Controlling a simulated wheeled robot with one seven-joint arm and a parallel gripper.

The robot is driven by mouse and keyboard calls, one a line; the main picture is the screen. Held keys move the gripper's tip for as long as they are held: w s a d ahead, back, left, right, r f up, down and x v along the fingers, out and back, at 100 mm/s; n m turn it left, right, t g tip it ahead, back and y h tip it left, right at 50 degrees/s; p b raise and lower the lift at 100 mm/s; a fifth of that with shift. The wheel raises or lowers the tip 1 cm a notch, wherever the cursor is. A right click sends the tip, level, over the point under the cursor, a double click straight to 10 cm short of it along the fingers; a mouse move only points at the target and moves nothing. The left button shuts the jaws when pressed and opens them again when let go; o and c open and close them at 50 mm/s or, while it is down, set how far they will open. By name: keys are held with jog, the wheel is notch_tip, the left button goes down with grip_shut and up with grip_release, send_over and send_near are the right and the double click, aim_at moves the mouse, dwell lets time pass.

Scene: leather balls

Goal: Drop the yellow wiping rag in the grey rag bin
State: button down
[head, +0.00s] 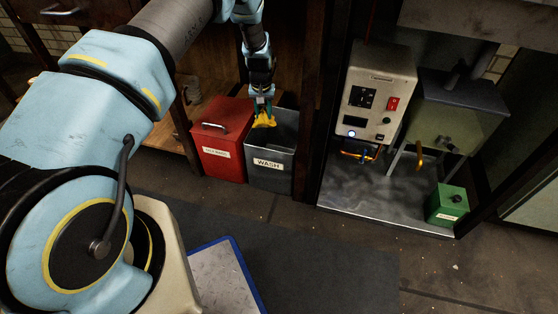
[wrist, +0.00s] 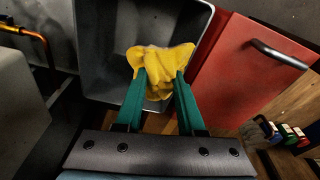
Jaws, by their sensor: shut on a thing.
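The yellow wiping rag (head: 264,120) hangs crumpled from my gripper (head: 261,102). In the wrist view the green fingers of my gripper (wrist: 158,85) are shut on the rag (wrist: 160,62). The grey rag bin (head: 271,172) has an open top and a label reading WASH. In the wrist view the bin (wrist: 100,60) lies behind the rag, with its inside showing. The rag is at the bin's opening, near its left side in the head view. I cannot tell whether it touches the rim. The rag hides part of the bin's inside.
A red lidded bin (head: 222,150) with a handle stands directly left of the grey bin. To the right are a dark post, a beige machine (head: 376,95) and a green box (head: 447,205) on a metal platform. Dark floor lies in front.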

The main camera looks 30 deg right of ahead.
jog(key=s+d+f+b, duration=0.1)
jog(key=d+f+b, duration=0.2)
jog(key=d+f, duration=0.2)
jog(key=shift+s+d+f+b, duration=0.15)
jog(key=shift+s+d+b, duration=0.2)
jog(key=shift+d, duration=0.55)
jog(key=shift+w, duration=0.1)
jog(key=shift+c, duration=2.2)
grip_release()
notch_tip(320, 180, up, 7)
jog(key=s+p, duration=0.1)
jog(key=shift+a+r+p, duration=0.2)
jog(key=shift+a+p, duration=0.15)
